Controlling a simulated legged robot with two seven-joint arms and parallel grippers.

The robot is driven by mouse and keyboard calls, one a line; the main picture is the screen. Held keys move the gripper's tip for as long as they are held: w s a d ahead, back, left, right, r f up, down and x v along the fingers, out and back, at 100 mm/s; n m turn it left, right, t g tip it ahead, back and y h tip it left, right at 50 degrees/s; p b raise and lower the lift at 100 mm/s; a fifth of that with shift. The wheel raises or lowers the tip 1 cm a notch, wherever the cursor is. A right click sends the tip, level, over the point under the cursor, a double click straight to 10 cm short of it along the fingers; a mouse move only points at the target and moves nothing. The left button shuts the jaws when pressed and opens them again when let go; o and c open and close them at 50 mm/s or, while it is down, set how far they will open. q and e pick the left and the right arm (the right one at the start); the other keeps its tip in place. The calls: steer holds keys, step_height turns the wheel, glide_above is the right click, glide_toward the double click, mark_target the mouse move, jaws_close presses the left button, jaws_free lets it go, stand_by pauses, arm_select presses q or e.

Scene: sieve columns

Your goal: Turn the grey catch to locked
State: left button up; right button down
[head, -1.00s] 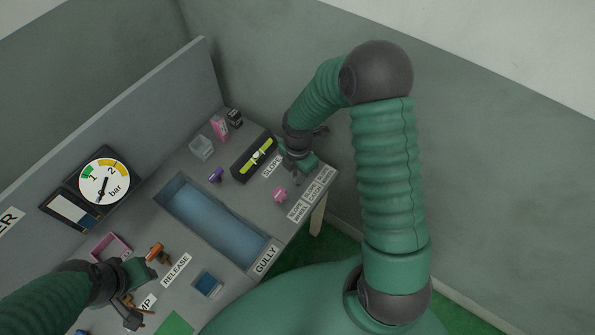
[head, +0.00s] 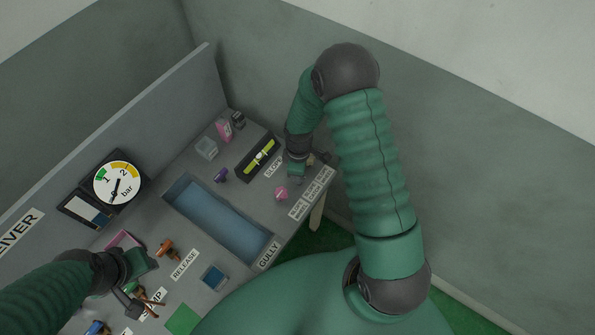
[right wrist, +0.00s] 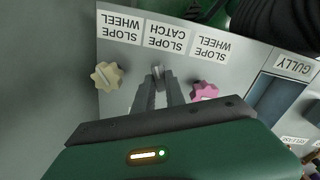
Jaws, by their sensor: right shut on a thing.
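The grey catch (right wrist: 158,72) stands on the grey bench top in the right wrist view, below the upside-down SLOPE CATCH label (right wrist: 167,36). My right gripper (right wrist: 159,86) is shut on it, with one finger on each side. The fingers cover part of the catch, so its exact angle is hard to tell. In the head view my right gripper (head: 297,172) is at the bench's far right corner and hides the catch. My left gripper (head: 137,287) hangs over the left part of the bench, its jaws unclear.
A cream wheel (right wrist: 106,76) and a pink wheel (right wrist: 204,91) flank the catch closely. A spirit level (head: 258,158), a purple knob (head: 221,175) and the blue gully (head: 218,216) lie farther left. An orange handle (head: 168,249) is near my left gripper.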

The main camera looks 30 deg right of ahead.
steer(key=m, duration=0.2)
steer(key=m+p, duration=0.1)
steer(key=shift+d+m, duration=0.25)
steer(key=shift+m, duration=0.65)
steer(key=shift+s, duration=0.15)
steer(key=c, duration=1.5)
jaws_free()
steer(key=shift+c, duration=0.2)
steer(key=shift+o, duration=0.8)
steer(key=shift+a+r, duration=0.1)
steer(key=shift+r, duration=0.1)
step_height(320, 180, up, 16)
steer(key=p, duration=0.2)
